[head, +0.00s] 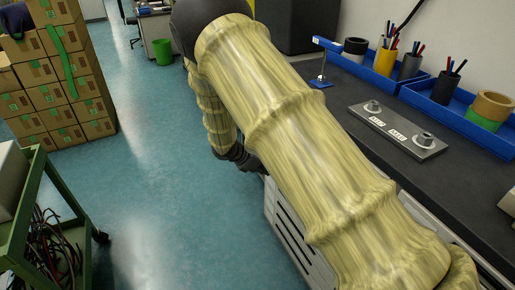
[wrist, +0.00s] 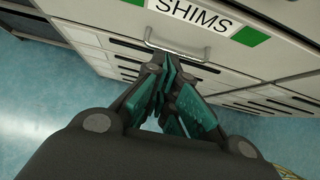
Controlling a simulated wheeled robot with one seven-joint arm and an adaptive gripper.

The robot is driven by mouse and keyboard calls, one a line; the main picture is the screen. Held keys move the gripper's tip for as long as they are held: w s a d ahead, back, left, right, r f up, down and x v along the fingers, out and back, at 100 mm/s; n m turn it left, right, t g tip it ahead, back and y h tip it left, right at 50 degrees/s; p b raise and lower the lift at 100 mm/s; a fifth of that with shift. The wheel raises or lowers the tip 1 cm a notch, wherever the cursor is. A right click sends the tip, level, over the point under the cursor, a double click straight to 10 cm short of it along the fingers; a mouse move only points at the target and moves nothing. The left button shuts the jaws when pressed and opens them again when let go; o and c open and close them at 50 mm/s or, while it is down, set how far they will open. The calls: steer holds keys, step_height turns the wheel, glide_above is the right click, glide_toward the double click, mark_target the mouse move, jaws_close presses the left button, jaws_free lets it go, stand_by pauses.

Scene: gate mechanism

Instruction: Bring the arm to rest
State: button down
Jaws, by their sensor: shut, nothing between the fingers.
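My arm fills the middle of the head view in a yellowish ribbed sleeve. It reaches out along the counter and bends down at the far end. My gripper (wrist: 166,82) shows in the wrist view with its teal-padded fingers together and nothing between them. The fingertips overlap the handle of a drawer (wrist: 180,48) labelled SHIMS in the picture; I cannot tell whether they touch it. In the head view the fingers are hidden behind the arm.
A dark counter (head: 450,180) holds a metal plate with two knobs (head: 398,130), blue trays (head: 455,118) and pen cups. Stacked cartons (head: 55,85) stand at left, a green cart (head: 30,200) at front left, a green bin (head: 162,52) at the back. The blue floor between is clear.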

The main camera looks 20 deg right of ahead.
steer(key=s+a+f+m+g+y, duration=0.2)
steer(key=s+f+m+y, duration=0.2)
steer(key=s+f, duration=0.7)
steer(key=s+a+f+m+g+y, duration=0.1)
steer(key=s+f+m+y, duration=0.25)
steer(key=s+f, duration=0.75)
steer(key=s+m+t+y, duration=0.1)
steer(key=s+m, duration=1.2)
steer(key=s, duration=1.3)
steer(key=shift+d+r, duration=0.35)
steer(key=shift+d, duration=0.1)
